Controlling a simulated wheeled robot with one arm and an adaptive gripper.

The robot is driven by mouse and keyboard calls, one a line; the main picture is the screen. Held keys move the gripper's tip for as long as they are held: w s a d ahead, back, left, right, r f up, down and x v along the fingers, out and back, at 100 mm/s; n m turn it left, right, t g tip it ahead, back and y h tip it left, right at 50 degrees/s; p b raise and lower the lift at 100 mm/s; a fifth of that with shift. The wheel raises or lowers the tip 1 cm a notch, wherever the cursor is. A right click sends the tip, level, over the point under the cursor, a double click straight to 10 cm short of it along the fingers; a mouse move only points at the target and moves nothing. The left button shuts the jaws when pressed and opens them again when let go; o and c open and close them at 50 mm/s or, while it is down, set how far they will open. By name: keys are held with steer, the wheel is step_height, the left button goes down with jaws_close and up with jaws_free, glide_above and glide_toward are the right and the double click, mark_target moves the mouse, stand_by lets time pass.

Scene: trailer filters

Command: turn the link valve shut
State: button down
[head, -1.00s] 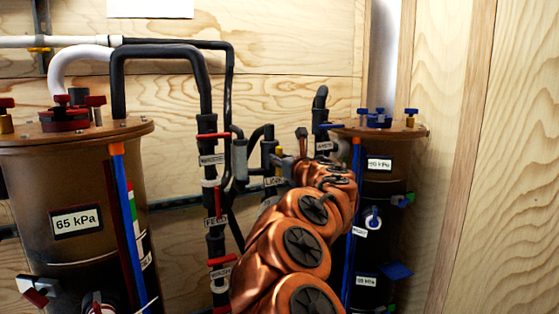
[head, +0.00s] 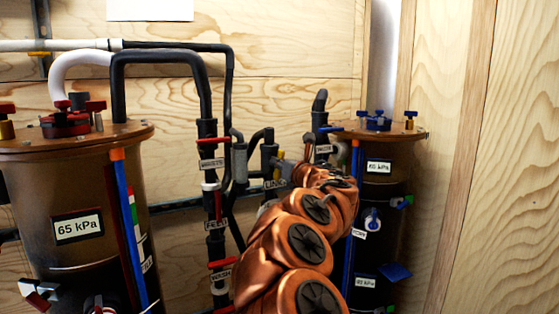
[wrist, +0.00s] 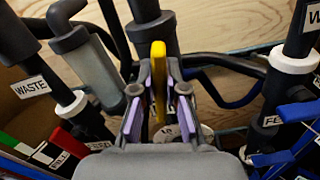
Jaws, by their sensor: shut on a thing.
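The link valve's yellow handle (wrist: 158,70) stands between the purple-padded fingers of my gripper (wrist: 158,88) in the wrist view. My gripper is shut on it. The handle's long side runs up the picture, in front of a dark pipe (wrist: 152,38). The valve's body is mostly hidden by my gripper. My copper-coloured arm hides much of the valve there.
A brown 65 kPa vessel (head: 45,190) stands left and a darker one (head: 385,230) right. A pipe with red levers (head: 213,138) stands left of my arm. In the wrist view, blue levers (wrist: 298,112) are close on the right and a grey cylinder (wrist: 92,68) on the left.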

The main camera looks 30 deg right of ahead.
steer(key=m+p, duration=0.2)
steer(key=m, duration=0.2)
steer(key=shift+d+r+m+p, duration=0.1)
steer(key=shift+r+m+p, duration=0.05)
steer(key=shift+m+p, duration=0.2)
steer(key=m+p, duration=0.1)
steer(key=m, duration=0.1)
steer(key=m+p, duration=0.1)
steer(key=shift+d+f+m, duration=0.15)
steer(key=shift+f+m, duration=0.05)
steer(key=shift+m, duration=0.15)
steer(key=m+p, duration=0.2)
steer(key=m, duration=0.1)
steer(key=shift+f+p, duration=0.1)
steer(key=shift+p, duration=0.25)
steer(key=shift+f+m+p, duration=0.15)
steer(key=shift+m+p, duration=0.4)
steer(key=shift+m, duration=0.45)
steer(key=shift+f+m+p, duration=0.1)
steer(key=shift+m+p, duration=0.4)
steer(key=shift+m, duration=0.5)
steer(key=c, duration=1.2)
jaws_free()
steer(key=shift+s, duration=0.15)
